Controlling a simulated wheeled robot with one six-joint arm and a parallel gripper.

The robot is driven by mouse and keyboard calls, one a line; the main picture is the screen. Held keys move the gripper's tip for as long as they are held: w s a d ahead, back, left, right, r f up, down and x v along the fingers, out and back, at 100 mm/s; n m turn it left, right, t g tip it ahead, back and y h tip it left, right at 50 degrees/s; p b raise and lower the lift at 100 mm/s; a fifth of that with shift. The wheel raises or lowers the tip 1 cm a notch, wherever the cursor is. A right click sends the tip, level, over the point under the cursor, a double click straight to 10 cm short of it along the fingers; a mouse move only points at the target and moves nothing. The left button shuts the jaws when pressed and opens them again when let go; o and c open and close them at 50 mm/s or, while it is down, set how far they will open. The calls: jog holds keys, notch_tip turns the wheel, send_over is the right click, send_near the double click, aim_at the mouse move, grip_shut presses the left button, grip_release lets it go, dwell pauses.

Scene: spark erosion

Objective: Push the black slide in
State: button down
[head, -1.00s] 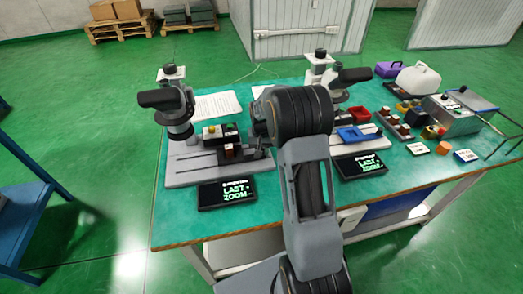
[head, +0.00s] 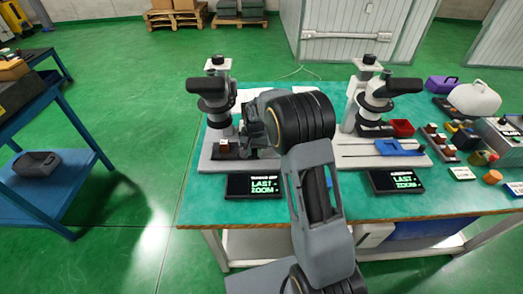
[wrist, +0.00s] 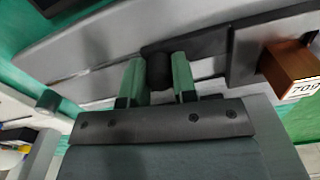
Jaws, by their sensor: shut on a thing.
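The black slide (head: 230,151) sits on the grey base (head: 212,165) of the left microscope (head: 214,98). A red-brown block (head: 225,147) rests on it, close below the microscope's head. My gripper (head: 256,150) is at the slide's right end, partly hidden by my arm in the head view. In the wrist view the two green fingers (wrist: 158,80) are shut on a black knob (wrist: 158,68) of the slide. The block, with a white label (wrist: 291,68), shows at the right there, apart from the fingers. How far the slide is in cannot be told exactly.
A second microscope (head: 372,95) with a blue slide (head: 400,147) stands to the right. Two dark displays (head: 252,185) (head: 394,180) lie in front of the bases. A red tray (head: 401,128) and a white canister (head: 474,98) are farther right.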

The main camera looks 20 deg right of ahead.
jog(key=shift+w+a, duration=0.1)
jog(key=shift+a, duration=0.1)
jog(key=c, duration=0.9)
grip_release()
jog(key=shift+a, duration=0.1)
jog(key=shift+r, duration=0.1)
jog(key=shift+r, duration=0.35)
notch_tip(320, 180, up, 13)
